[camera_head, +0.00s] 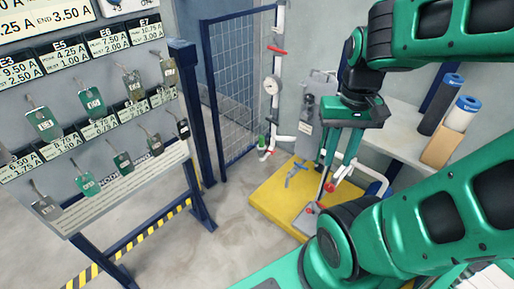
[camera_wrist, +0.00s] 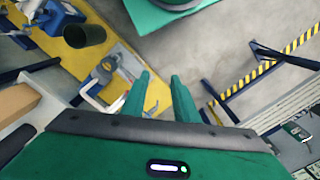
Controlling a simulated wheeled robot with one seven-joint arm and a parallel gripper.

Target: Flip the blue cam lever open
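My gripper (camera_head: 334,160) hangs over the yellow platform, its two green fingers pointing down and spread apart. In the wrist view the fingers (camera_wrist: 160,78) also stand apart, with nothing between them. A small blue-grey lever-like part (camera_head: 296,173) lies on the platform, left of my fingers in the head view. In the wrist view a blue-grey part (camera_wrist: 106,66) sits on a pale clamp-like fitting, left of the fingertips. I cannot tell for sure which part is the blue cam lever, or whether it is open or closed. My fingers partly hide the fittings behind them.
The yellow platform (camera_head: 262,196) carries a grey plate (camera_head: 308,219) and red-tipped fittings. A pipe with a gauge (camera_head: 272,84) stands behind. A grey table (camera_head: 400,139) with blue-topped rolls is at right. A tag board (camera_head: 100,115) on blue posts stands left. The floor between is clear.

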